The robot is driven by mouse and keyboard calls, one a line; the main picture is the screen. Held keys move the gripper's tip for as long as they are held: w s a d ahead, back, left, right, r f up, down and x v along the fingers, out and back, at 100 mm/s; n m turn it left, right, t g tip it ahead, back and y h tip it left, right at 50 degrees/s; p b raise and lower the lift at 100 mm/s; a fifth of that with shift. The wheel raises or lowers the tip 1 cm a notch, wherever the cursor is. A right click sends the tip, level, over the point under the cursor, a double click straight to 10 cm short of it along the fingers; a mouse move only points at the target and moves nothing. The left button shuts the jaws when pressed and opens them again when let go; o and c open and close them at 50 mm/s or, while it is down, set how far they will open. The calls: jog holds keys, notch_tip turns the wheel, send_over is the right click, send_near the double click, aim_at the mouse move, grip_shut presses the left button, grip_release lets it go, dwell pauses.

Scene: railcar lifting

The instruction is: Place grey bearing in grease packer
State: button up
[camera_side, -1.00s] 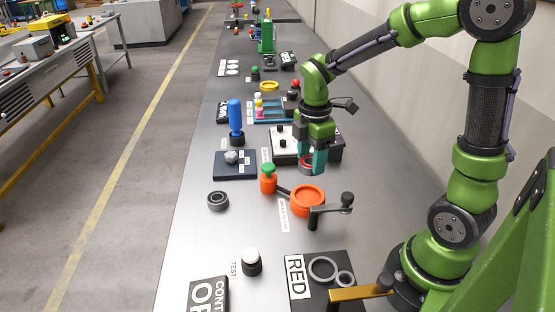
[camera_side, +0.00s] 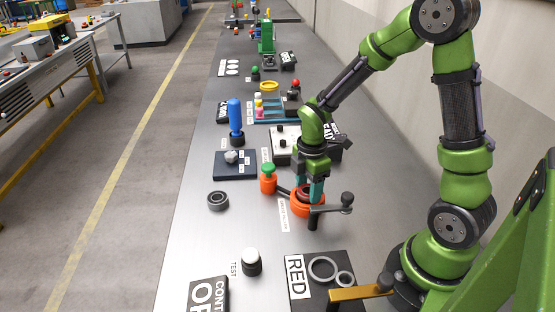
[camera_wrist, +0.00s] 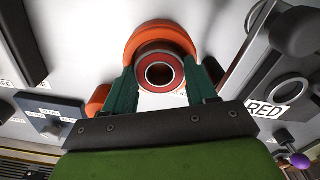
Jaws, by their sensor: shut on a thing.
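My gripper (camera_side: 309,193) points down over the grease packer, an orange round dish (camera_side: 297,209) with a grey crank handle. Its teal fingers are shut on a bearing with a red face (camera_wrist: 176,74). The held bearing is level with or just above the dish, and I cannot tell whether it touches. In the wrist view the orange dish (camera_wrist: 160,33) shows behind the bearing. A dark grey bearing (camera_side: 217,200) lies flat on the table, left of the packer and apart from my gripper.
An orange pot with a green knob (camera_side: 268,179) stands left of the dish. The crank handle (camera_side: 335,208) sticks out at its right. A plate marked RED (camera_side: 298,280) with rings and a white-topped button (camera_side: 251,262) lie nearer. The table around the grey bearing is clear.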

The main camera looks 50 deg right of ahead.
aim_at(308, 190)
jog(key=shift+f, duration=0.6)
jog(key=o, duration=1.2)
jog(key=shift+s, duration=0.1)
notch_tip(308, 190, up, 12)
jog(key=shift+r, duration=0.15)
jog(key=s+a+r+m+t, duration=0.2)
jog(key=s+r+m, duration=0.1)
jog(key=m, duration=0.3)
jog(key=s+a+r+m+t+y, duration=0.1)
jog(key=s+a+r+m+t, duration=0.1)
jog(key=m, duration=0.4)
jog(key=s+a+r+m+t+y, duration=0.1)
jog(key=s+a+r+m+t, duration=0.2)
jog(key=r+m, duration=0.1)
jog(key=shift+s+a+r+m, duration=0.25)
jog(key=shift+s+m, duration=0.15)
jog(key=shift+m, duration=0.5)
